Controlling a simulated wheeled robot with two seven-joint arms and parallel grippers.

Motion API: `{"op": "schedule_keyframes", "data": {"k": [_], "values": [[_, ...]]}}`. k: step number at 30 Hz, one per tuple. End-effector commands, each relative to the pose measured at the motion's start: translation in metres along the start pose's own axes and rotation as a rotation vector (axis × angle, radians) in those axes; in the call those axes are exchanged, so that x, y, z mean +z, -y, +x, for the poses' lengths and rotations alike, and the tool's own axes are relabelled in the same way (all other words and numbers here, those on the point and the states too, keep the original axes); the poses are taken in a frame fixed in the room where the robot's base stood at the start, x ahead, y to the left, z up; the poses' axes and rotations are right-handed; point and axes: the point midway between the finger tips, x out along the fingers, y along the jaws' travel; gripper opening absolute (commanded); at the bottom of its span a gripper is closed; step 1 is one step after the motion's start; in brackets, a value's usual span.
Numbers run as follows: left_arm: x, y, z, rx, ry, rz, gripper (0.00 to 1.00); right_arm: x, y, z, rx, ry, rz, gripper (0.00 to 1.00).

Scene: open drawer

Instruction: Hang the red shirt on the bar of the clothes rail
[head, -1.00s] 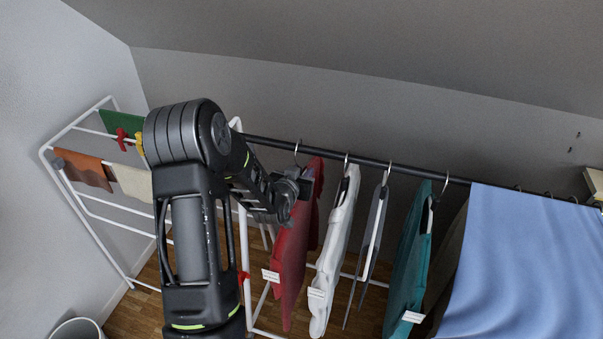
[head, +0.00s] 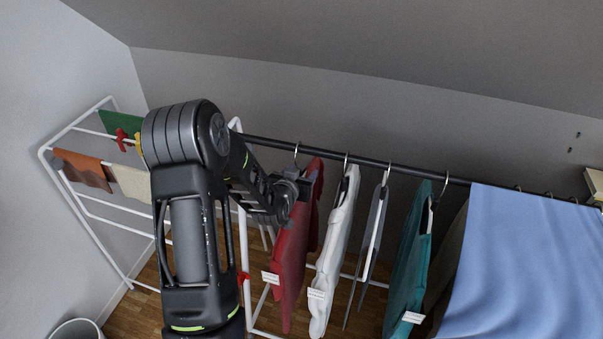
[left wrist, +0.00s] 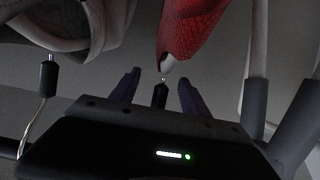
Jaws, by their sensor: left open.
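The red shirt (head: 291,255) hangs on a hanger whose hook (head: 297,149) appears to sit over the black bar (head: 330,158) of the clothes rail. My left gripper (head: 303,187) is at the top of the red shirt, just below the bar. In the left wrist view the two fingers of my left gripper (left wrist: 158,90) are apart, with the dark neck of the hanger (left wrist: 160,97) between them, seemingly untouched. The red shirt (left wrist: 188,35) shows beyond the fingertips. The fingers are partly hidden in the head view. My right gripper is out of sight.
A white shirt (head: 335,245), a grey garment (head: 372,235) and a teal shirt (head: 409,255) hang to the right on the bar. A blue cloth (head: 520,265) covers the far right. A white drying rack (head: 88,205) stands at the left.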

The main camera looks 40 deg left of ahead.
Motion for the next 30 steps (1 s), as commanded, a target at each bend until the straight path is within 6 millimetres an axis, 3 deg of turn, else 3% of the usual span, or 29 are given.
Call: {"op": "schedule_keyframes", "data": {"k": [15, 30], "values": [[-0.001, 0.0, -0.069, 0.0, -0.003, 0.001, 0.54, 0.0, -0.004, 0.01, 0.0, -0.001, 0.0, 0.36], [-0.001, 0.0, -0.076, 0.0, -0.002, 0.001, 0.54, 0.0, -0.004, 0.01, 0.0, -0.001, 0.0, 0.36]]}}
